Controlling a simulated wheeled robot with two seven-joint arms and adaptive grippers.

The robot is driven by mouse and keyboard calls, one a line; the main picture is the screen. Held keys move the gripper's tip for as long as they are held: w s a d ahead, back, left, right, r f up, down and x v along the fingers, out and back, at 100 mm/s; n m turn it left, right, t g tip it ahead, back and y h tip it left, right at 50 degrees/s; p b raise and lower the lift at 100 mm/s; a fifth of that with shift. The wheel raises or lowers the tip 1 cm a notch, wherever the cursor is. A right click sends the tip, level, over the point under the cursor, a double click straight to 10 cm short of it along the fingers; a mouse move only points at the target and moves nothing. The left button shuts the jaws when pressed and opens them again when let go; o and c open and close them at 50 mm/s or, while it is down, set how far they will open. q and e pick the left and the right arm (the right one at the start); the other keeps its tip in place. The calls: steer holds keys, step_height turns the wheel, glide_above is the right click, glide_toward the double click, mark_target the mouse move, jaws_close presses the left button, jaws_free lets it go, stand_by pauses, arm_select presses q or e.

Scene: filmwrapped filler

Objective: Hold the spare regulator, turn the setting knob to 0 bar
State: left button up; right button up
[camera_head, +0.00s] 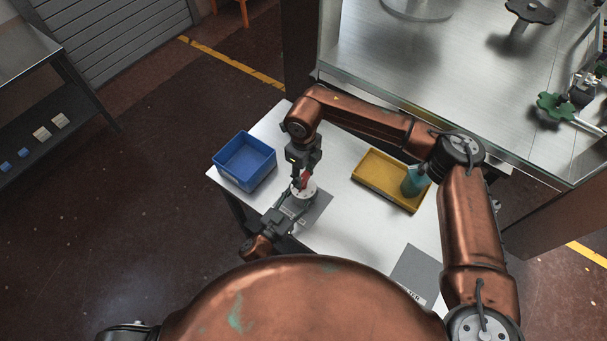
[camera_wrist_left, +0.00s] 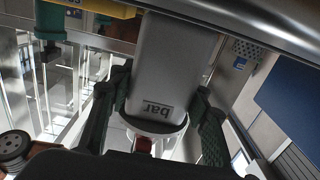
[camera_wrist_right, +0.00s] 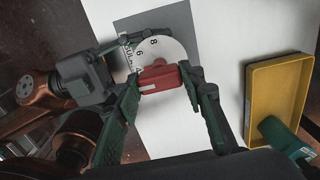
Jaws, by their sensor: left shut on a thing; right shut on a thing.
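The spare regulator shows in the left wrist view as a grey block (camera_wrist_left: 178,60) marked "bar". My left gripper (camera_wrist_left: 155,112) has a finger on each side of it; in the head view this gripper (camera_head: 290,212) reaches it from the lower left. The regulator's white round dial (camera_wrist_right: 172,48) shows the figures 6 and 8 in the right wrist view. The red setting knob (camera_wrist_right: 160,78) sits on the dial; my right gripper (camera_wrist_right: 163,88) is shut on it from above. The knob's exact setting cannot be read. The head view shows the white dial (camera_head: 305,193) below my right gripper (camera_head: 302,181).
A blue bin (camera_head: 245,160) stands left on the white table (camera_head: 345,215). A yellow tray (camera_head: 385,181) with a teal object (camera_head: 414,181) lies right. A grey mat with print (camera_head: 418,272) lies near the front right. A metal bench (camera_head: 400,60) stands behind.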

arm_select(q)
steer(key=shift+f, duration=0.1)
arm_select(e)
steer(key=shift+w+n, duration=0.1)
steer(key=shift+n, duration=0.2)
steer(key=n, duration=0.3)
steer(key=shift+d+n, duration=0.1)
steer(key=shift+n, duration=0.2)
steer(key=n, duration=0.4)
steer(key=shift+w+n, duration=0.1)
steer(key=shift+n, duration=0.2)
arm_select(q)
steer(key=shift+s, duration=0.1)
arm_select(e)
steer(key=n, duration=0.4)
steer(key=shift+n, duration=2.5)
steer(key=o, duration=1.2)
steer(key=shift+c, duration=0.2)
